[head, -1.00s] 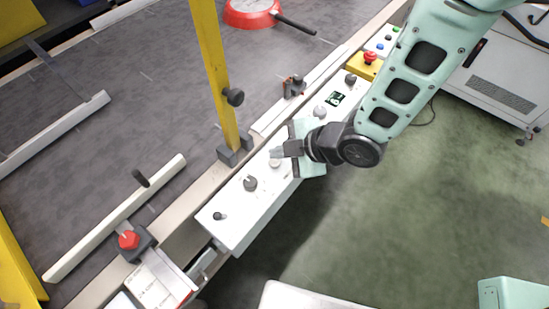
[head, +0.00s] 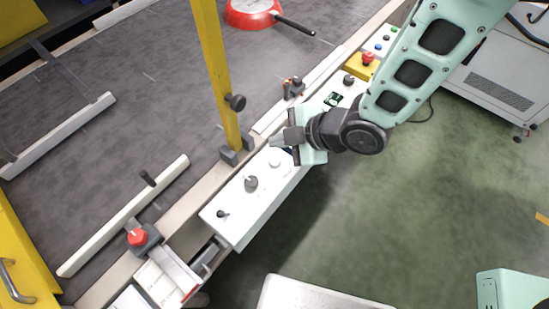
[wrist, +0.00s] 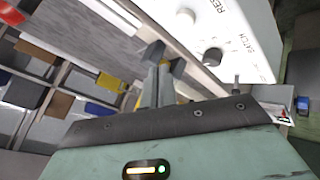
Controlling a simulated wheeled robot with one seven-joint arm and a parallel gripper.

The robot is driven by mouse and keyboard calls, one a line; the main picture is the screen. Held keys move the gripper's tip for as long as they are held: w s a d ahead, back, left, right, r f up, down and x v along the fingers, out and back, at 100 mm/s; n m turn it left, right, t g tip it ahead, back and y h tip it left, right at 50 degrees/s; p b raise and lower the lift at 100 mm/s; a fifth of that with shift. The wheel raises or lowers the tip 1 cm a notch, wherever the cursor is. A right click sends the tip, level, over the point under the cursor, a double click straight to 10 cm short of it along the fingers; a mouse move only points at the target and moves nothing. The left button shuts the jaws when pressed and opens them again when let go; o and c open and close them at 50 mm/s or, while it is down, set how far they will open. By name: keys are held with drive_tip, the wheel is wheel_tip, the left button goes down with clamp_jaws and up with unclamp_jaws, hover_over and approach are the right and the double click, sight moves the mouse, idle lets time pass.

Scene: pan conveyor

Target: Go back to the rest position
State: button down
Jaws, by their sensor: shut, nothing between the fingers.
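My gripper (head: 277,138) is at the end of my pale green arm, above the white control box (head: 228,227) on the conveyor's near edge. It is shut and holds nothing. In the wrist view its fingers (wrist: 158,72) point away over the conveyor side, and the white box (wrist: 240,30) with knobs and lettering shows at the upper right. The box carries a white round button (head: 275,158) and dark knobs (head: 251,184). I cannot tell whether the gripper touches the box.
A yellow post (head: 215,75) rises beside the box. A red pan (head: 252,13) lies on the grey belt (head: 110,140). A red button (head: 137,237) sits on the rail. A grey cabinet (head: 500,85) stands right; the green floor (head: 420,210) is largely clear.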

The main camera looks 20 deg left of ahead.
idle(0.4)
drive_tip(key=d+r+m+t+h, duration=0.1)
drive_tip(key=d+r+m+h, duration=0.4)
drive_tip(key=d+r+m, duration=0.55)
drive_tip(key=s+d+r+m+g+h, duration=0.1)
drive_tip(key=s+d+r+m, duration=0.2)
drive_tip(key=s+d, duration=0.2)
drive_tip(key=s+d+r+m+g+h, duration=0.1)
drive_tip(key=s+d+r+m+h, duration=0.1)
drive_tip(key=s+d, duration=0.4)
drive_tip(key=shift+s+d+r+m+g, duration=0.15)
drive_tip(key=shift+d+r+m+g, duration=0.25)
drive_tip(key=shift+d+r+m, duration=0.5)
